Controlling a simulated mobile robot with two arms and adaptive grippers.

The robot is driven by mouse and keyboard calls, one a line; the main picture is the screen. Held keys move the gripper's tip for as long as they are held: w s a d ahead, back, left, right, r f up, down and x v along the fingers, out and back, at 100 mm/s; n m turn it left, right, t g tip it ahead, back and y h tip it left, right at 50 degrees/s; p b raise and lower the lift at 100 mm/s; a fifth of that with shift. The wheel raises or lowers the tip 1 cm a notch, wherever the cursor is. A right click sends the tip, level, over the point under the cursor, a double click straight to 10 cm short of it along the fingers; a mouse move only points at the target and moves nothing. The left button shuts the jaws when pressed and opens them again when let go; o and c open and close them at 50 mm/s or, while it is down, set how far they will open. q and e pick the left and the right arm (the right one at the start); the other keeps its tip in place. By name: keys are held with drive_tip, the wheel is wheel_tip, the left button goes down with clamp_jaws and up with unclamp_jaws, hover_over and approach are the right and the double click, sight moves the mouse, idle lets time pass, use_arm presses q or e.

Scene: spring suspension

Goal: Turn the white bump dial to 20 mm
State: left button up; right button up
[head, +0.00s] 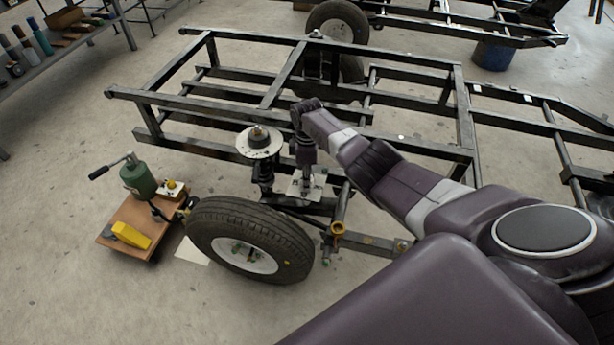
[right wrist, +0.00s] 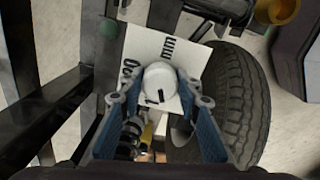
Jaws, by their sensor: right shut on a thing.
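The white bump dial (right wrist: 159,78) is a round knob with a black pointer mark, on a white scale plate (right wrist: 137,42) in the right wrist view. The plate carries "mm" and partly covered numerals, so I cannot read the setting. My right gripper (right wrist: 159,92) is shut on the dial, with a blue fingertip on each side of it. In the head view the right gripper (head: 305,172) points down over the plate (head: 318,190), beside the wheel, and hides the dial. My left gripper is not in view.
A tyre (head: 250,238) stands just in front of the plate. A spring strut with a round white top (head: 259,141) is to its left. The black steel frame (head: 280,95) lies behind. A wooden board (head: 135,228) carries a green jack (head: 138,178). Open floor is at the left.

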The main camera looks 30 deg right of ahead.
drive_tip(key=m, duration=0.2)
drive_tip(key=shift+m+p, duration=0.3)
drive_tip(key=shift+m, duration=0.1)
drive_tip(key=m, duration=0.2)
drive_tip(key=shift+m, duration=0.4)
drive_tip(key=m+p, duration=0.1)
drive_tip(key=m, duration=1)
drive_tip(key=shift+m, duration=0.4)
drive_tip(key=m, duration=0.3)
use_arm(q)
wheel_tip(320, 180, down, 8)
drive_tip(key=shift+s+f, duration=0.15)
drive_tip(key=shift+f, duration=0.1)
use_arm(e)
drive_tip(key=shift+m, duration=1.1)
